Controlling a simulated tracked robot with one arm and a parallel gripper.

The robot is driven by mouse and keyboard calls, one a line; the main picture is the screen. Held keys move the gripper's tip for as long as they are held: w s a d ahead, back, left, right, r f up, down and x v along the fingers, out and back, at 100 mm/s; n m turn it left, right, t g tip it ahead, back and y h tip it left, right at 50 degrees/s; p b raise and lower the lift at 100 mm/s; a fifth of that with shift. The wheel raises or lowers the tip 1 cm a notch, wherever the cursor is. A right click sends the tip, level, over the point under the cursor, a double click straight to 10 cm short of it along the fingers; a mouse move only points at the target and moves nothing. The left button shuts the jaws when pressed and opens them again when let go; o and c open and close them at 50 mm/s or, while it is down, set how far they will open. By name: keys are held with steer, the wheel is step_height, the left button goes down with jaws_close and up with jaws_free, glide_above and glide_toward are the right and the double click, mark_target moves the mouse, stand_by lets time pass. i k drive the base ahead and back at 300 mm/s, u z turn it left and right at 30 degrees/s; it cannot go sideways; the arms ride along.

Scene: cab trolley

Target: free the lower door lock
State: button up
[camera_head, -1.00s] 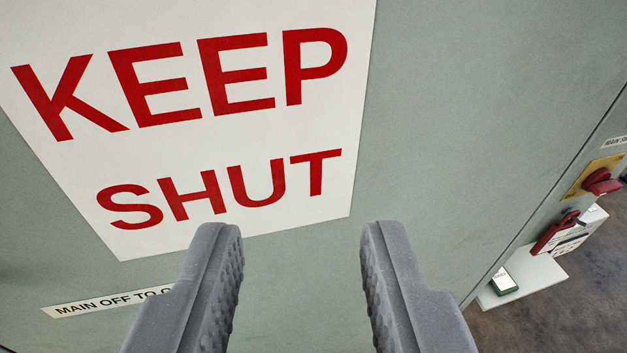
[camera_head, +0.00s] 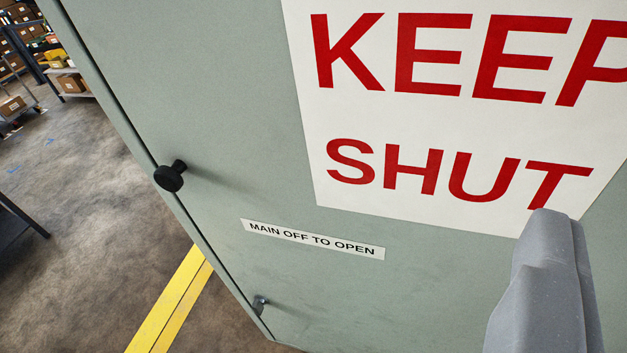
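A grey-green cabinet door (camera_head: 250,120) fills most of the view, with its free edge running down the left. A small metallic fitting (camera_head: 260,303), which looks like the lower lock, sits low beside that edge; its setting is too small to tell. A black round knob (camera_head: 170,177) stands out from the door higher up the same edge. My gripper (camera_head: 548,280) shows as grey finger parts at the lower right, in front of the door and well to the right of the fitting. Whether its fingers are apart cannot be seen.
The door bears a large KEEP SHUT sign (camera_head: 450,118) and a MAIN OFF TO OPEN label (camera_head: 312,240). Left of the door are open floor (camera_head: 80,230), a yellow floor stripe (camera_head: 175,300), a dark table-like edge (camera_head: 20,215) and shelves with boxes (camera_head: 68,82).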

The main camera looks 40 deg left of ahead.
mark_target(257, 306)
steer(key=u, duration=0.45)
steer(key=k, duration=0.6)
steer(key=z, duration=0.7)
steer(key=i, duration=0.25)
steer(key=u, duration=1.3)
